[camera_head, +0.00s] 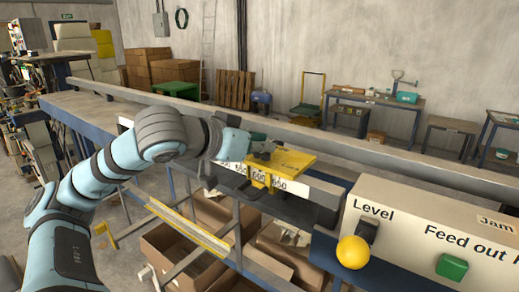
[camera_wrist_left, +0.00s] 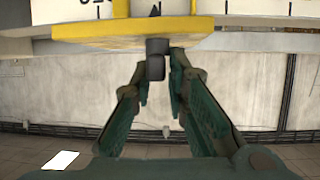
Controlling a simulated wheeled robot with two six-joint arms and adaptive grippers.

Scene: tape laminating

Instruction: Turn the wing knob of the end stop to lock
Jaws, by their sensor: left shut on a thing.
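The end stop is a yellow block (camera_head: 291,163) on the white rail with printed numbers (camera_head: 292,187). Its yellow edge also spans the top of the left wrist view (camera_wrist_left: 95,30). The dark wing knob (camera_wrist_left: 156,60) sticks out from the yellow plate, between the fingertips. My left gripper (camera_head: 262,147) is at the left part of the yellow block. In the left wrist view, the green fingers of my left gripper (camera_wrist_left: 160,80) close in on both sides of the knob, shut on it. In the head view the gripper mostly hides the knob. My right gripper is not in view.
A control panel (camera_head: 430,225) with a yellow ball knob (camera_head: 352,252) and a green button (camera_head: 452,267) stands at the right. A long grey beam (camera_head: 340,140) runs behind the rail. Cardboard boxes (camera_head: 180,250) lie below.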

